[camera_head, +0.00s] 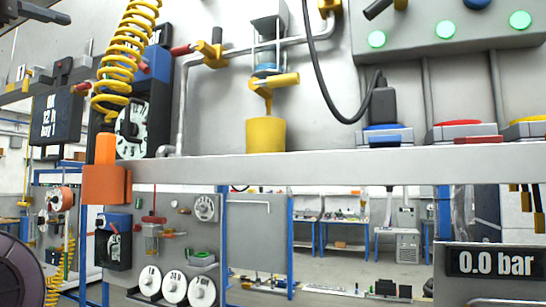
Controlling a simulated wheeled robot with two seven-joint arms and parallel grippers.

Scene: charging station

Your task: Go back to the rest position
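Neither of my grippers can be made out in the head view. The charging station fills the view. A grey shelf (330,168) crosses it from left to right. On the shelf stand a yellow cup (265,135) under a yellow-handled tap (272,82), and a black plug (383,104) with a black cable above a blue-topped block (384,134). A red-topped block (464,131) stands to the right of it. A coiled yellow hose (127,50) hangs at the left above an orange fitting (106,178).
A pressure display (498,263) reads 0.0 bar at the lower right. A dark sign (56,117) and a black dial box (133,130) stick out at the left. A dark round reel (18,272) sits at the lower left. Open floor (345,272) shows below the shelf.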

